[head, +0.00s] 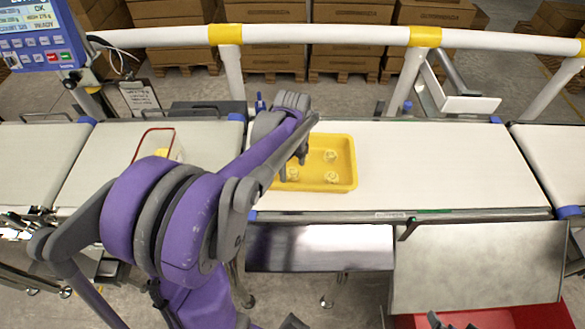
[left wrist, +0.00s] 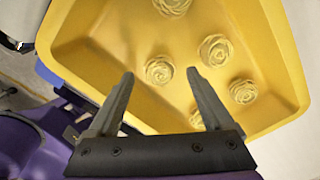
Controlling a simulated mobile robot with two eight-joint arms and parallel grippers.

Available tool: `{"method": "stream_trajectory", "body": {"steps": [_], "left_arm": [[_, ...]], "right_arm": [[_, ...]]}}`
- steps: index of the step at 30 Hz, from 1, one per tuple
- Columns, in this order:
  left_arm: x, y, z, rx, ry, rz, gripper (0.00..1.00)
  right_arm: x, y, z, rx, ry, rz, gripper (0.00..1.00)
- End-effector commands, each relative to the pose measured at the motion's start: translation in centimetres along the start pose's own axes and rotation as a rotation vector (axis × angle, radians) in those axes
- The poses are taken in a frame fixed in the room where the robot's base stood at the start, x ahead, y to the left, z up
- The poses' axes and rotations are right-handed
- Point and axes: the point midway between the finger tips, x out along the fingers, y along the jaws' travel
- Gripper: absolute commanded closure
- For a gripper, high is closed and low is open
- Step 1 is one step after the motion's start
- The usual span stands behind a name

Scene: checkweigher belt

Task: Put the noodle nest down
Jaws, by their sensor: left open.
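Several pale yellow noodle nests lie in a yellow tray (head: 345,182) on the white belt. In the head view, one nest (head: 330,155) is near the tray's middle and another (head: 331,177) is nearer its front. My left gripper (head: 301,158) is over the tray's left part, and my arm hides that side. In the left wrist view, the left gripper (left wrist: 160,73) is open. One nest (left wrist: 159,70) shows between its fingertips, apparently below them and not gripped. Other nests (left wrist: 216,50) lie to the right in the tray (left wrist: 100,62).
The white belt (head: 440,165) right of the tray is clear. A red wire frame (head: 150,131) stands on the left belt, partly behind my arm. A white guard rail (head: 320,35) runs behind. A blue display (head: 38,35) is at upper left. A red container (head: 520,317) is at bottom right.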

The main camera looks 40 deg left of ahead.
Motion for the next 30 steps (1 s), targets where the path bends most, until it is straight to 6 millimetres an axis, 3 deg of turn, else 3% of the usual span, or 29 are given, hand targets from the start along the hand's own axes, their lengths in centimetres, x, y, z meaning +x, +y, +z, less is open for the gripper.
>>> {"method": "stream_trajectory", "body": {"steps": [9,15,19,22,26,30], "left_arm": [[-7.0,0.0,0.0,-0.001,0.0,-0.001,0.16],[-9.9,0.0,0.0,-0.001,0.0,0.0,0.16],[-10.7,0.1,-0.2,-0.013,-0.002,-0.004,0.16],[-10.7,0.6,-1.5,-0.094,-0.01,-0.027,0.16],[-10.0,2.1,-4.8,-0.334,-0.017,-0.102,0.16],[-8.6,4.6,-8.9,-0.684,0.021,-0.212,0.16]], "right_arm": [[-0.7,0.0,-0.7,0.0,0.006,0.0,0.0],[-0.8,0.0,-0.9,0.0,0.007,0.0,0.0],[-0.9,0.0,-0.9,0.0,0.008,0.0,0.0],[-0.9,0.0,-0.9,0.0,0.008,0.0,0.0],[-0.9,0.0,-0.9,0.0,0.008,0.0,0.0],[-0.9,0.0,-0.9,0.0,0.008,0.0,0.0]]}}
